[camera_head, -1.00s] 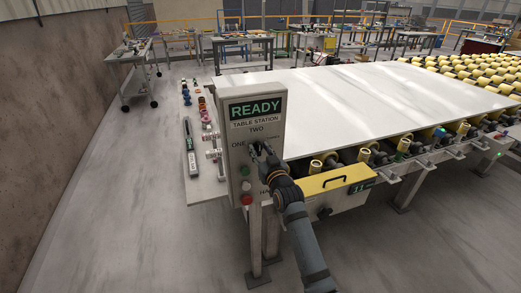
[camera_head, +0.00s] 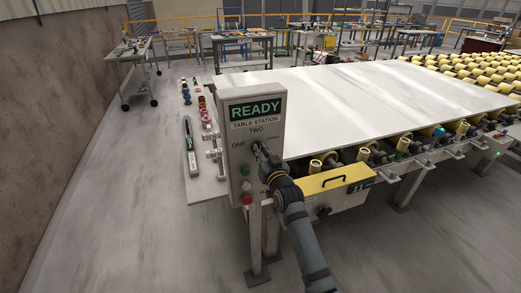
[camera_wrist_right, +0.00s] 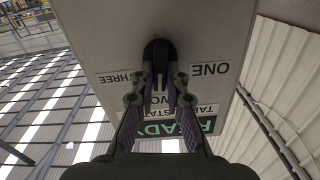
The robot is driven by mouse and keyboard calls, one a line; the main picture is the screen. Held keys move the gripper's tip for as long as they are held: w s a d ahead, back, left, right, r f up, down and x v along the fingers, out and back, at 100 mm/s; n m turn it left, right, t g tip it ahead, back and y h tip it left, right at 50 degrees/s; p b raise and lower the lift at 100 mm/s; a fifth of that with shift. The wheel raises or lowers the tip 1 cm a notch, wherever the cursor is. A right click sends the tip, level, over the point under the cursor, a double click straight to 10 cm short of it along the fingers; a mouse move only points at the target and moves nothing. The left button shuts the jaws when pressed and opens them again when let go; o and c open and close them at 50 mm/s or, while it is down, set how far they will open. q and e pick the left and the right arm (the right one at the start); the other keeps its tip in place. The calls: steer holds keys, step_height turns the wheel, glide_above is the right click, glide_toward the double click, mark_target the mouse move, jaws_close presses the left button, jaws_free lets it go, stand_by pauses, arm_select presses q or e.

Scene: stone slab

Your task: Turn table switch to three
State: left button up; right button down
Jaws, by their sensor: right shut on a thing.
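The table station panel (camera_head: 240,160) is a grey upright box with a green READY display (camera_head: 256,109) and the labels ONE, TWO and THREE around a switch. My right gripper (camera_head: 262,151) is at the middle of the panel's face and hides most of the switch in the head view. In the wrist view my right gripper (camera_wrist_right: 159,78) is shut on the dark switch knob (camera_wrist_right: 158,50), with a finger on each side. ONE (camera_wrist_right: 210,69) and THREE (camera_wrist_right: 115,78) read upside down on either side; TWO is partly hidden behind the fingers. My left gripper is not in view.
Green and red buttons (camera_head: 247,199) sit low on the panel, beside my right forearm. A large pale slab (camera_head: 385,95) lies on the roller table behind the panel, with a yellow-topped drawer box (camera_head: 335,181) at its front. Open floor lies to the left.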

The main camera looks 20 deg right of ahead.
steer(key=shift+d+f+m+p, duration=0.15)
steer(key=shift+m+p, duration=1)
steer(key=shift+m, duration=0.6)
steer(key=shift+d+m+p, duration=0.15)
steer(key=shift+m+p, duration=1.05)
steer(key=shift+m, duration=0.5)
steer(key=shift+d+f+m+p, duration=0.15)
steer(key=shift+m+p, duration=1)
steer(key=shift+m, duration=0.6)
steer(key=c, duration=1.4)
jaws_free()
steer(key=shift+o, duration=0.2)
steer(key=s, duration=1.2)
steer(key=shift+d, duration=0.2)
